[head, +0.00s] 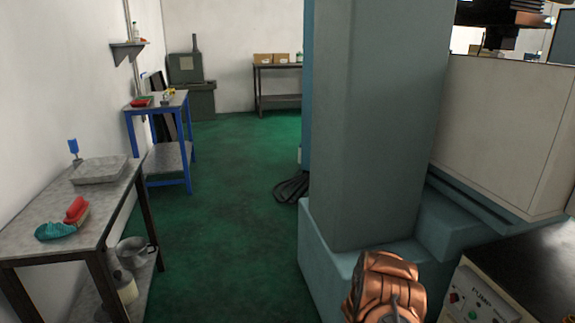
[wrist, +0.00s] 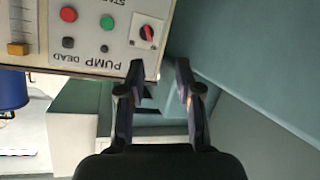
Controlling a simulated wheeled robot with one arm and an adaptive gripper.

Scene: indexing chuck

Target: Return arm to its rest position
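A copper-coloured part of my arm (head: 385,290) shows at the bottom of the head view, in front of the teal machine's base. My gripper (wrist: 158,75) shows in the wrist view with its two dark fingers apart and nothing between them. Its fingertips appear near the lower edge of a control panel (wrist: 88,38), which looks upside down there. The panel carries red and green buttons, a red rotary switch and the word PUMP. In the head view the fingers are out of sight.
A teal machine column (head: 385,120) stands close in front, with a beige enclosure (head: 505,125) at right. The pump panel (head: 478,298) is at lower right. A grey table (head: 100,200) and a blue-framed table (head: 178,105) line the left wall. The green floor (head: 225,200) between is open.

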